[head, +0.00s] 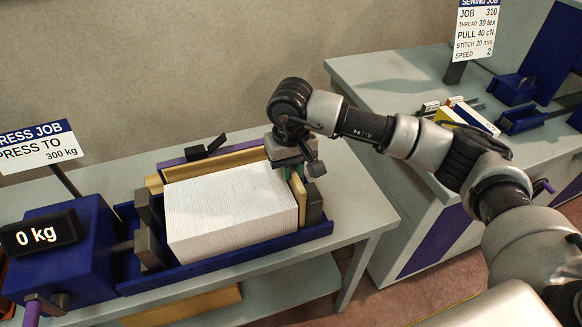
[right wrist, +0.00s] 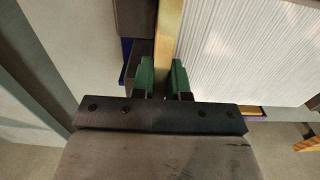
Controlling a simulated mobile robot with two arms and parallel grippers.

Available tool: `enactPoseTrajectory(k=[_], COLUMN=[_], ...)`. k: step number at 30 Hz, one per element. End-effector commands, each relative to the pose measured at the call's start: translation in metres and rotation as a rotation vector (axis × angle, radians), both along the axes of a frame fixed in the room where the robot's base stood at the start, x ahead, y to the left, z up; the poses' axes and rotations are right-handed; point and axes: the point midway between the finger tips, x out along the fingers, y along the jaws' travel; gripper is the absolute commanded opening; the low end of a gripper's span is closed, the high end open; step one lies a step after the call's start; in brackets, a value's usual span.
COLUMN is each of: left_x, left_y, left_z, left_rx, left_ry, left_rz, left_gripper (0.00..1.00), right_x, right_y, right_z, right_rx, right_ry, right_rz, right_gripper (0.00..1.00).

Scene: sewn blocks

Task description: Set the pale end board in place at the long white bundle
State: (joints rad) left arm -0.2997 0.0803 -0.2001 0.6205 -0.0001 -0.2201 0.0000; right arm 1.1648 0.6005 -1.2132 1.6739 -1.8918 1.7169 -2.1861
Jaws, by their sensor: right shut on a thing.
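The long white bundle (head: 230,208) lies in a blue press trough (head: 230,250), its fine sheet edges facing up. The pale end board (head: 298,192) stands upright at the bundle's right end, between it and a dark end block (head: 314,203). My right gripper (head: 291,168) reaches down from above and is shut on the board's edge. In the right wrist view, the green fingers (right wrist: 165,80) sit on both sides of the board (right wrist: 169,35), close beside the bundle (right wrist: 250,50). I cannot tell whether board and bundle touch. My left gripper is not in view.
The dark press plate (head: 150,230) stands at the bundle's left end, beside the blue press housing (head: 65,250) reading 0 kg. A pale wooden strip (head: 215,165) runs behind the bundle. A second bench (head: 385,85) with blue fixtures stands right.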

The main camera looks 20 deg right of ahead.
Motion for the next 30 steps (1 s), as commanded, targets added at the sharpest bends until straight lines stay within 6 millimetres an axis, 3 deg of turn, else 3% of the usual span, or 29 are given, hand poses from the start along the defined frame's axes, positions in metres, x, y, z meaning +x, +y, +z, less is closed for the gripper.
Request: enactPoseTrajectory(k=[30], left_x=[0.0], left_y=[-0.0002], left_z=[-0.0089], left_rx=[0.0], left_ry=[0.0], left_rz=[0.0], left_gripper=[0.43], right_x=[-0.0002], right_y=[0.0], right_z=[-0.0026], right_rx=[0.0], right_ry=[0.0], right_rz=[0.0], right_gripper=[0.0])
